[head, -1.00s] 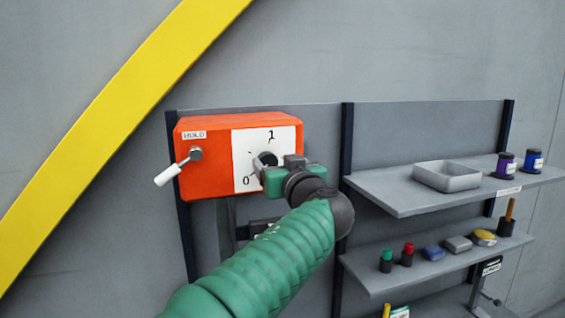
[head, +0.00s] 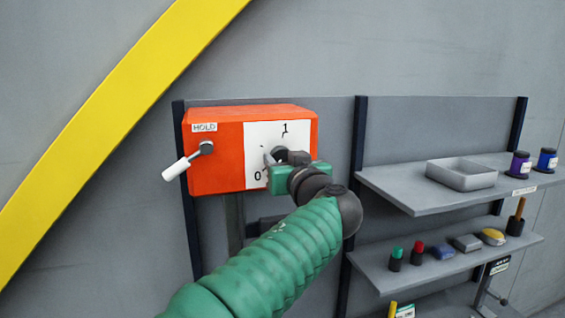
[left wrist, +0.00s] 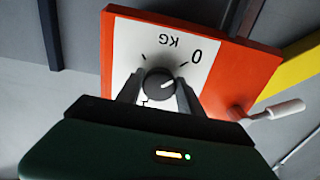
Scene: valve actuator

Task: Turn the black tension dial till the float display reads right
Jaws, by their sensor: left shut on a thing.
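The orange box (head: 215,160) hangs on the grey wall panel. Its white scale plate (head: 254,140) carries "0" and "1"; the left wrist view shows "KG" on it too. The black dial (left wrist: 160,83) sits on this plate, with a white pointer mark angled toward the "0" side in that view. My left gripper (left wrist: 158,92) has its two fingers on either side of the dial and is shut on it. In the head view my left gripper (head: 287,165) partly hides the dial. I see no readable float display. My right gripper is not in view.
A white-handled lever (head: 187,162) below a "HOLD" label sticks out at the box's left. Shelves (head: 395,188) at the right hold a grey tray (head: 461,175), spools and small items. A yellow beam (head: 100,110) crosses the wall.

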